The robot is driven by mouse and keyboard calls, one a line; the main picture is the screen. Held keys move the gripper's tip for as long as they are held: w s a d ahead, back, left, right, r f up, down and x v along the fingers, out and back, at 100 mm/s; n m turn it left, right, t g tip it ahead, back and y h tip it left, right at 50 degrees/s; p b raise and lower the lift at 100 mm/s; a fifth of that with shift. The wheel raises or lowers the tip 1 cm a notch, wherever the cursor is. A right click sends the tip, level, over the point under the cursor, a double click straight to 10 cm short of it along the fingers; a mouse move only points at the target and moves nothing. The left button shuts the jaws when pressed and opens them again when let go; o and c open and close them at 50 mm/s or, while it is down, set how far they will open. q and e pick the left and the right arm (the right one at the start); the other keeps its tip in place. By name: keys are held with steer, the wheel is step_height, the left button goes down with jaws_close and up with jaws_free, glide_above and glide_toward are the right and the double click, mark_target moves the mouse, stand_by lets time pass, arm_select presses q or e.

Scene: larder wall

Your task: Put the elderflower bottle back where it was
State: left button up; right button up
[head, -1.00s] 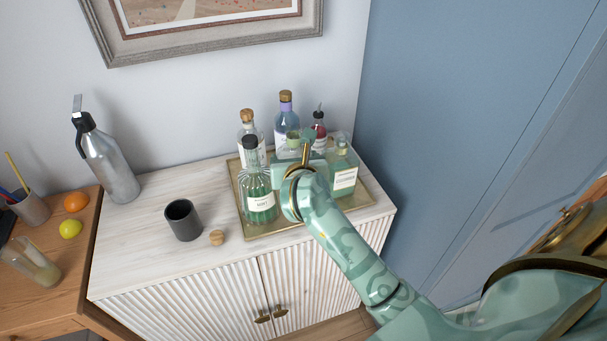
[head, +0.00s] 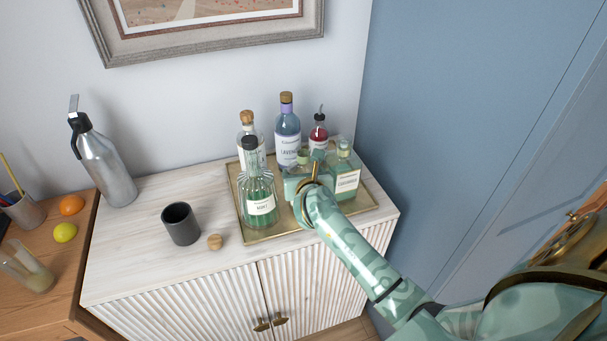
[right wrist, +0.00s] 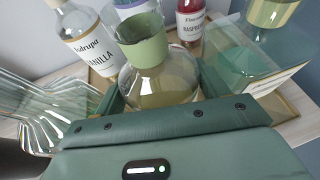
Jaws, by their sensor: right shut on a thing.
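A round clear bottle with a green neck and pale yellow contents (right wrist: 163,82) is between the fingers of my right gripper (right wrist: 158,92). Its label is hidden, so I cannot read whether it is the elderflower. In the head view only the green neck of this bottle (head: 303,156) shows behind my right gripper (head: 306,180). The gripper is shut on it, over the brass tray (head: 285,236), among the other bottles. The bottle's base is hidden, so I cannot tell if it touches the tray. My left gripper is not in view.
Mint (head: 260,202), vanilla (head: 247,135), lavender (head: 288,135) and raspberry (head: 318,133) bottles stand around it, with a square green bottle (head: 346,178) close on the right. A dark cup (head: 181,224) and wooden stopper (head: 215,242) are left of the tray.

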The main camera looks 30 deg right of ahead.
steer(key=shift+f, duration=0.1)
steer(key=o, duration=1.3)
steer(key=shift+o, duration=0.2)
steer(key=p+v, duration=0.1)
steer(key=v, duration=1.1)
steer(key=shift+p, duration=0.35)
steer(key=shift+s, duration=0.1)
